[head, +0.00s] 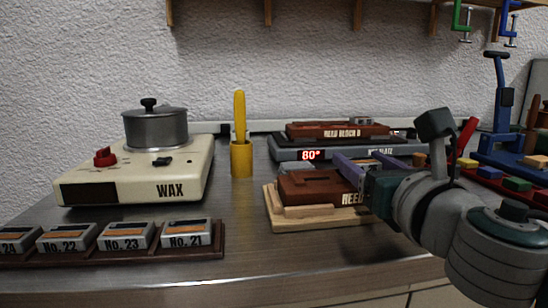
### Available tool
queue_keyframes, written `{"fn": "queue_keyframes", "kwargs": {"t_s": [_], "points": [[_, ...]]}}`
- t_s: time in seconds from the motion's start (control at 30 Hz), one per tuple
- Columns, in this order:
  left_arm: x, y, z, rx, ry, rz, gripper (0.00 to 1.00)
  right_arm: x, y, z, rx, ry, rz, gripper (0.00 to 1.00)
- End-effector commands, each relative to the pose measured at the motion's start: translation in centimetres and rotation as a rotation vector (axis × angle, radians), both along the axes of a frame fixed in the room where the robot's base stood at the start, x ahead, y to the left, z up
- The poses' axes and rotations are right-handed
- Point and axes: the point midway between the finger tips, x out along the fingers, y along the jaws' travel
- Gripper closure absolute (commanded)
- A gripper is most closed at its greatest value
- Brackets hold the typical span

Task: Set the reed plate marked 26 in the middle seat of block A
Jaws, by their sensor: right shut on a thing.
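A red-brown reed block (315,187) sits on a pale wooden cradle (290,222) in the middle of the bench. The end of its label is hidden behind my right gripper, so I cannot read its letter; the other block reads B. My right gripper (350,173), with purple fingers, is low over this block's right part. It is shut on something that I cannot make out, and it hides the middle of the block. No plate marked 26 can be read. My left gripper is not in view.
Reed block B (335,131) lies behind on a hot plate (285,153) reading 80°. A wax heater (120,175) with a pot (155,128), a yellow holder (241,160) and a plate rack (219,255) stand left. Blue tools (497,100) stand right. Bench front centre is clear.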

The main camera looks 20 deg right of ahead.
Motion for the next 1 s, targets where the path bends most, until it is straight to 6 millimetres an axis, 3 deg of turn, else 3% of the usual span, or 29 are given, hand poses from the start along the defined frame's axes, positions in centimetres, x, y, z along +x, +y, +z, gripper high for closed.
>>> {"fn": "queue_keyframes", "kwargs": {"t_s": [0.63, 0.67, 0.9, 1.0], "points": [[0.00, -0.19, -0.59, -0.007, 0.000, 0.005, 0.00, 0.00, 0.01, -0.85, 0.000, 0.000, 0.000, 0.90], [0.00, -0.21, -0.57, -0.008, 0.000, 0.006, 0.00, 0.00, 0.01, -0.84, 0.000, 0.000, 0.000, 0.35], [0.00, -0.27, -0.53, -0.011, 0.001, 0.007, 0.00, 0.00, 0.01, -0.79, 0.000, 0.000, 0.000, 0.08], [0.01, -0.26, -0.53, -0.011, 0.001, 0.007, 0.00, 0.00, 0.01, -0.79, 0.000, 0.000, 0.000, 0.01]]}}
